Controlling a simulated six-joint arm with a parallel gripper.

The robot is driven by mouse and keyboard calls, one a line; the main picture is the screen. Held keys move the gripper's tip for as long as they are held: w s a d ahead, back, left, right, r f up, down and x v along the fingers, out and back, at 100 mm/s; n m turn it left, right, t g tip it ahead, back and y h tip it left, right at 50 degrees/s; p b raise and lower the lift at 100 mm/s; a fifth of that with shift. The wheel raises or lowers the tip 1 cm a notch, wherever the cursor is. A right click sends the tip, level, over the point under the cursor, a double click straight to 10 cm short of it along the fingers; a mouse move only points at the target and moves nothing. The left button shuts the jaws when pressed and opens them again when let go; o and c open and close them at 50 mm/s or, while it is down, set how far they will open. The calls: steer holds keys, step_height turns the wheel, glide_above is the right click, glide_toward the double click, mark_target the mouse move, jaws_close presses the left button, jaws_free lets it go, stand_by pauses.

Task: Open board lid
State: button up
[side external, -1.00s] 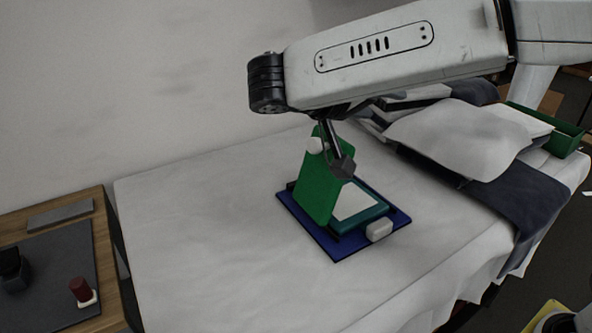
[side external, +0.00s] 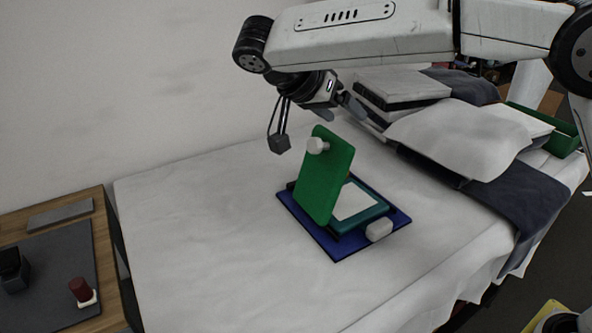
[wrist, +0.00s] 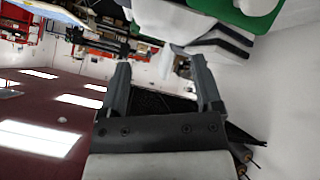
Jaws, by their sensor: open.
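The green board lid (side external: 326,178) stands raised and a little tilted on the blue board (side external: 340,253), with a white knob (side external: 317,146) near its top. Beside it, the teal frame with a pale panel (side external: 357,201) lies uncovered. A white block (side external: 380,230) sits at the board's front edge. My gripper (side external: 340,111) is open and empty, above and behind the lid, apart from it. In the wrist view, my gripper's fingers (wrist: 160,75) are spread with nothing between them, and part of the green lid (wrist: 245,20) shows at the upper right.
The board rests on a white-covered bed (side external: 210,220), clear to its left. Pillows (side external: 460,140) and a dark blanket (side external: 490,205) lie to the right. A wooden side table (side external: 95,215) stands at the left, and a green box (side external: 560,140) at the far right.

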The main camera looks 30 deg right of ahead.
mark_target(313, 140)
steer(key=w+a+f+m+y, duration=0.1)
steer(key=w+a+m+y, duration=0.1)
steer(key=w+m+y, duration=0.2)
steer(key=w+y, duration=0.1)
steer(key=w, duration=0.2)
steer(key=shift+w+a+f+m+t, duration=0.25)
steer(key=shift+a+f+m+t, duration=0.1)
steer(key=shift+f+m+t, duration=0.05)
steer(key=shift+f, duration=0.15)
steer(key=shift+x, duration=3.75)
jaws_close()
